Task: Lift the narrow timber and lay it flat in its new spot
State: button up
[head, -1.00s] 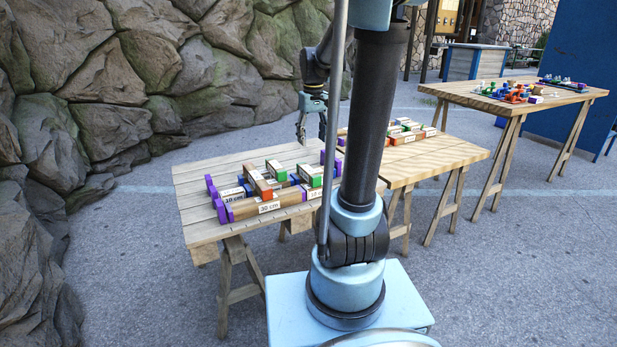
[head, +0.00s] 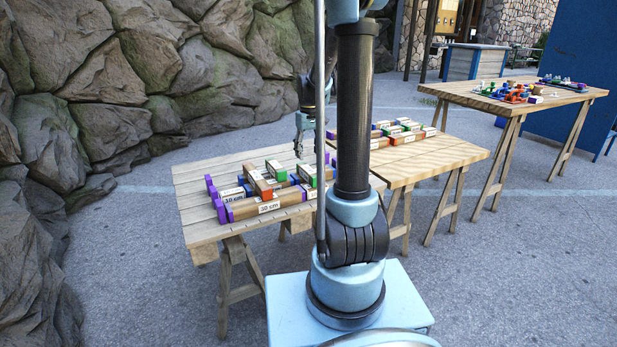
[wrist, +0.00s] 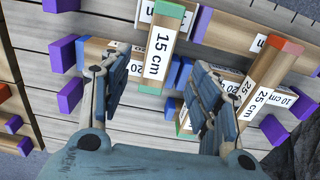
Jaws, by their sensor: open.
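Several labelled timbers lie on the near slatted table (head: 190,178); I cannot tell which one the task calls narrow. A green-ended 15 cm timber (wrist: 160,45) lies on top of others, and its near end shows between my fingers in the wrist view. An orange-ended 25 cm timber (wrist: 268,68) lies to its right; an orange-ended timber (head: 259,184) also shows in the head view. Blue-ended pieces (wrist: 172,72) lie beneath. My gripper (wrist: 158,75) is open and empty above the stack. In the head view my gripper (head: 298,152) hangs over the table's far side.
Purple blocks (wrist: 63,55) stand at the timber ends. A long 30 cm timber (head: 268,206) lies along the table's front. A second table (head: 440,155) with more timbers adjoins at right; a third table (head: 540,98) stands farther right. Rock wall stands behind.

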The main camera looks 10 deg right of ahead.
aim_at(308, 169)
jog(key=shift+f, duration=2.4)
jog(key=f, duration=0.3)
jog(key=shift+w+f, duration=0.25)
jog(key=shift+f, duration=0.75)
jog(key=c, duration=1.2)
